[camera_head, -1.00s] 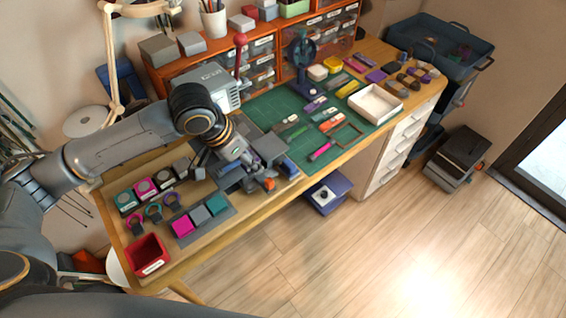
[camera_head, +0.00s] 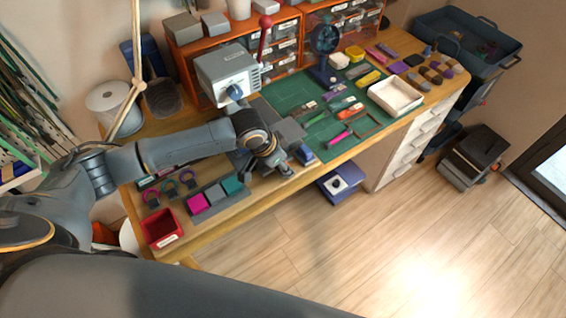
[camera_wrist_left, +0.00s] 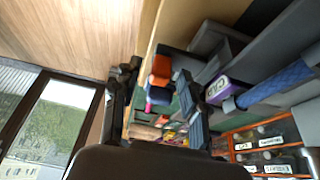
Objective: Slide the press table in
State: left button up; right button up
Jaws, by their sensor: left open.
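The press (camera_head: 222,72) is a grey machine with a red-knobbed lever, standing at the back of the bench. A flat grey part (camera_head: 289,131), which looks like its press table, lies in front of it, partly hidden by my left arm. My left gripper (camera_head: 284,170) is above the bench's front edge, beside a small blue piece (camera_head: 305,153). In the left wrist view the gripper (camera_wrist_left: 158,105) is open, with nothing clearly held. A blue textured bar (camera_wrist_left: 275,83) and a purple labelled piece (camera_wrist_left: 217,91) are to the right of its fingers. My right gripper is out of view.
A red bin (camera_head: 161,230) and a grey tray of coloured squares (camera_head: 240,200) sit at the bench's near left. A green mat (camera_head: 285,92) with small items lies to the right, near a white tray (camera_head: 396,97).

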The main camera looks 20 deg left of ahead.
pick_arm(q)
grip_shut()
jog(key=w+a, duration=0.3)
jog(key=a, duration=0.1)
jog(key=w+a, duration=0.2)
jog(key=a, duration=0.1)
jog(key=shift+w, duration=0.3)
grip_release()
jog(key=v, duration=1.2)
jog(key=shift+s+d, duration=0.1)
